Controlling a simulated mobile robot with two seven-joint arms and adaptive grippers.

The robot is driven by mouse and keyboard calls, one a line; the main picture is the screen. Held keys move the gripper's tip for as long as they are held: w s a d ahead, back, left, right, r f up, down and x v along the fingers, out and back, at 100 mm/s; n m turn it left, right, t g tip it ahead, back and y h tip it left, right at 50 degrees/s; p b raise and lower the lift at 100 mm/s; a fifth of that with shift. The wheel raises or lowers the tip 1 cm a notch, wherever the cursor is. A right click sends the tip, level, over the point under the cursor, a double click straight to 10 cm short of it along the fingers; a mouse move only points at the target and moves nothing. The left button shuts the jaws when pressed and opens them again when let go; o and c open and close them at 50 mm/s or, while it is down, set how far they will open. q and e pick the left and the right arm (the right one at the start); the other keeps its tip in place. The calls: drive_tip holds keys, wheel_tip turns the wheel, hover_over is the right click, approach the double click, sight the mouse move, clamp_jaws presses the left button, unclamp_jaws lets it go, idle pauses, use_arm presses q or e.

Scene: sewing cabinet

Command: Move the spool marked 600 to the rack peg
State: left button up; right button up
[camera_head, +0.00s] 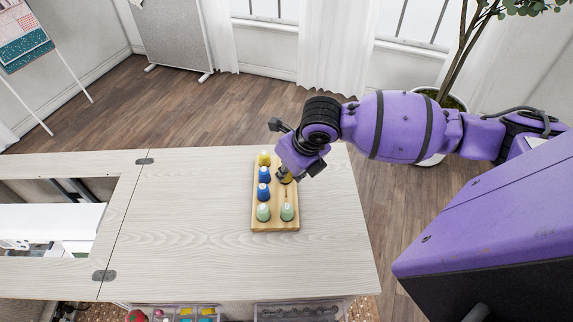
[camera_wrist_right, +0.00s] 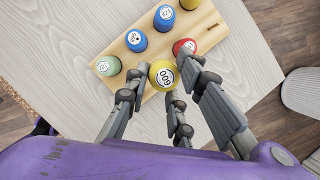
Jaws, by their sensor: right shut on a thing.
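The yellow spool marked 600 (camera_wrist_right: 162,75) is between the fingers of my right gripper (camera_wrist_right: 168,92), which is shut on it. In the head view the right gripper (camera_head: 286,177) is over the right column of the wooden rack (camera_head: 275,228), with part of the yellow spool showing below it. A bare rack peg (camera_head: 287,193) shows just in front of the held spool, in front of which stands a green spool (camera_head: 287,212). I cannot tell whether the held spool touches the rack. My left gripper is out of view.
The rack's left column holds a yellow spool (camera_head: 264,158), two blue spools (camera_head: 264,174) and a green spool (camera_head: 263,212). A red spool (camera_wrist_right: 184,47) stands close beside the held one. The pale cabinet top (camera_head: 190,220) is clear around the rack.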

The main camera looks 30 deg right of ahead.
sight(290, 180)
drive_tip(key=f, duration=0.2)
drive_tip(key=shift+s+f+b, duration=0.2)
drive_tip(key=shift+f+b, duration=0.15)
drive_tip(key=shift+b, duration=0.05)
drive_tip(key=shift+w+r, duration=0.1)
drive_tip(key=shift+r, duration=0.1)
drive_tip(key=shift+f, duration=0.15)
drive_tip(key=shift+w+f, duration=0.1)
drive_tip(key=shift+f, duration=0.5)
use_arm(q)
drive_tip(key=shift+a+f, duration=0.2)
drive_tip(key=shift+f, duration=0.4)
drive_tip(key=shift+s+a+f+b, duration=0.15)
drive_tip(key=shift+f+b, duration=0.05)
drive_tip(key=shift+b, duration=0.1)
use_arm(e)
drive_tip(key=shift+f, duration=0.55)
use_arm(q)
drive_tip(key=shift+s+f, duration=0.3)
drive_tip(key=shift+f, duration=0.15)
use_arm(e)
drive_tip(key=shift+f, duration=1)
